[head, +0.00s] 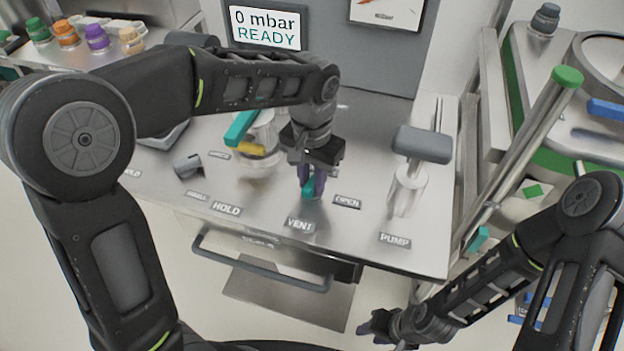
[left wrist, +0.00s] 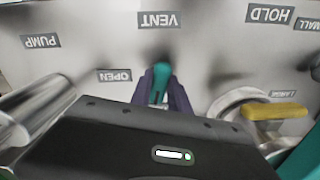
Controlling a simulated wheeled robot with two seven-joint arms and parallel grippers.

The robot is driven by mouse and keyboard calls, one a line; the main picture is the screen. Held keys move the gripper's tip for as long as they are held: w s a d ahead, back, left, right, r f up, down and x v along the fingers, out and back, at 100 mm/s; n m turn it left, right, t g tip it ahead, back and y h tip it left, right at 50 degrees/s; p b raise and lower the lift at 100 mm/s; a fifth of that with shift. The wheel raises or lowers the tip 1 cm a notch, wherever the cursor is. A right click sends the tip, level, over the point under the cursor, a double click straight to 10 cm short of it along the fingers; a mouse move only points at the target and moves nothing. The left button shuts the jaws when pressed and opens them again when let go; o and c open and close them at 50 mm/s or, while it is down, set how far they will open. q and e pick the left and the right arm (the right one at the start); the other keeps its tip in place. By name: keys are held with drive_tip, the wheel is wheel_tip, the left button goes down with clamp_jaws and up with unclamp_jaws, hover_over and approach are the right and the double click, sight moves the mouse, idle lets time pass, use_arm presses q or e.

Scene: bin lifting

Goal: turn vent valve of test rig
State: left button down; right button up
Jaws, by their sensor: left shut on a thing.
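The test rig's steel top (head: 350,240) carries labels, with the VENT label (head: 299,224) at the front and an OPEN label (head: 347,202) to its right. The vent valve's teal handle (head: 307,188) shows between the purple fingers of my left gripper (head: 307,185), which is shut on it. In the left wrist view the handle (left wrist: 161,77) sits between the fingertips, just below the VENT label (left wrist: 159,20). The valve's base is mostly hidden by the gripper. My right gripper (head: 372,326) hangs low at the lower right, off the rig; its fingers are too small to judge.
A pump lever with a grey grip (head: 422,145) stands right of the vent valve. A teal lever (head: 240,127) and yellow part (head: 250,149) stand left. A display (head: 265,25) reads 0 mbar READY. A front handle bar (head: 262,268) juts out. A green-capped post (head: 567,77) stands right.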

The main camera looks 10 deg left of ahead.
sight(312, 182)
use_arm(q)
drive_tip(key=shift+n, duration=1.4)
drive_tip(key=c, duration=1.2)
unclamp_jaws()
drive_tip(key=shift+c, duration=0.2)
drive_tip(key=shift+r, duration=0.1)
wheel_tip(312, 182, up, 8)
drive_tip(key=shift+f, duration=0.15)
